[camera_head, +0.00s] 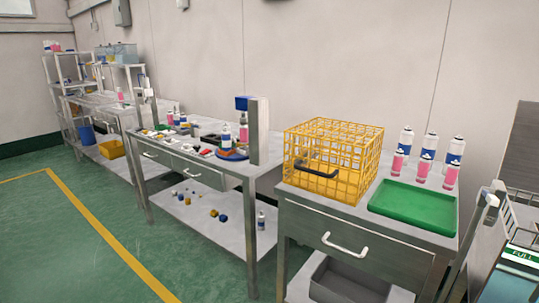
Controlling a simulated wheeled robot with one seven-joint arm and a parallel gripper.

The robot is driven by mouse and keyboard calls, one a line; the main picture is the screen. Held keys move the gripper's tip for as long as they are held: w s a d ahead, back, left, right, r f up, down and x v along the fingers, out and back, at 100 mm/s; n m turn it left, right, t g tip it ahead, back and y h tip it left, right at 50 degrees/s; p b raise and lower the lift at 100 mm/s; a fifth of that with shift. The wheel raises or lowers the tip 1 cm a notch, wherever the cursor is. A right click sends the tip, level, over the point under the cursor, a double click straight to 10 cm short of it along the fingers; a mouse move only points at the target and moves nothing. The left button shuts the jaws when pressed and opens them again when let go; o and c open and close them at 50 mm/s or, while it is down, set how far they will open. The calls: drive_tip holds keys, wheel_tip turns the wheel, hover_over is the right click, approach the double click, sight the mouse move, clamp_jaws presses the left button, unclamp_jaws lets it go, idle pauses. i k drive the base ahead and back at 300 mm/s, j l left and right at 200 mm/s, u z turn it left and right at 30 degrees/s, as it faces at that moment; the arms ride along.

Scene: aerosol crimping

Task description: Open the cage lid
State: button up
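A yellow wire cage (365,172) stands on the metal bench on the right. Its wire lid (335,132) lies flat across the top and looks closed. My gripper is not in view.
A green tray (413,206) lies right of the cage, with several pink-and-white aerosol cans (427,156) behind it. The bench has a drawer with a white handle (344,245) and a grey bin (345,286) below. Green floor (120,215) is clear at left.

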sight(298, 166)
drive_tip(key=i+j+z, duration=0.7)
drive_tip(key=j, duration=0.1)
